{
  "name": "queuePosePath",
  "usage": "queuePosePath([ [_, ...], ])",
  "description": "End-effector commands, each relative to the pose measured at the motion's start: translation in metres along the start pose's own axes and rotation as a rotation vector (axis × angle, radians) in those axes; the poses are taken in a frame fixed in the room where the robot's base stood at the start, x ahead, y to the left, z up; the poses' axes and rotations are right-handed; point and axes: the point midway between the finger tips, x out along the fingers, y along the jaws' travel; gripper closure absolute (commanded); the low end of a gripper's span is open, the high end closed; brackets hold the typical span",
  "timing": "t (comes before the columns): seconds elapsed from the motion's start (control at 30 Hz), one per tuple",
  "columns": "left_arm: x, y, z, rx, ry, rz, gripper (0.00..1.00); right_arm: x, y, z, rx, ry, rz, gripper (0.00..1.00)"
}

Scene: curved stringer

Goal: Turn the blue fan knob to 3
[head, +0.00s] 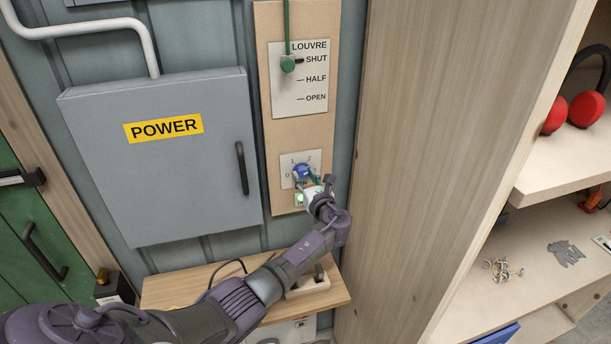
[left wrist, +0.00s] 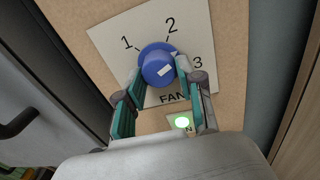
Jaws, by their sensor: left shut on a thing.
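The blue fan knob (head: 302,171) sits on a white plate marked FAN, on a wooden board right of the power box. In the left wrist view the knob (left wrist: 156,66) has a short white mark on its face, slanting to the right, on the side of the 3; I cannot tell whether it lines up exactly. The numbers 1, 2 and 3 show around it; the 0 shows only in the head view. My left gripper (left wrist: 161,68) has its teal fingers on either side of the knob, shut on it. My right gripper is in neither view.
A lit green lamp (left wrist: 182,122) is just below the fan plate. The louvre lever (head: 288,64) is above, at SHUT. The grey power box (head: 170,180) stands left, a tall wooden panel (head: 430,130) close on the right, and a small wooden shelf (head: 165,292) below.

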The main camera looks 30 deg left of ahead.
Motion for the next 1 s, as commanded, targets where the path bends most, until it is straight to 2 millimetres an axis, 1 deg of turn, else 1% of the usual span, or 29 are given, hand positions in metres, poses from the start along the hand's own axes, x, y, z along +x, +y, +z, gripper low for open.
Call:
queuePosePath([
  [0.3, 0.0010, 0.0012, 0.0008, 0.297, -0.023, 0.005, 0.97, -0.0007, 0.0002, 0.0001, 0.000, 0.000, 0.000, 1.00],
  [0.5, 0.0006, 0.0014, 0.0005, 0.457, -0.034, 0.007, 0.97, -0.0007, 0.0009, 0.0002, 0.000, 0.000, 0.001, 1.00],
  [0.7, 0.0007, 0.0020, 0.0004, 0.577, -0.042, 0.008, 0.97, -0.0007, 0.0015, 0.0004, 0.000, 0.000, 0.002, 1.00],
  [1.0, 0.0007, 0.0025, 0.0002, 0.666, -0.046, 0.010, 0.97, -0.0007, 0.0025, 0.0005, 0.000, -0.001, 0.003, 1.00],
])
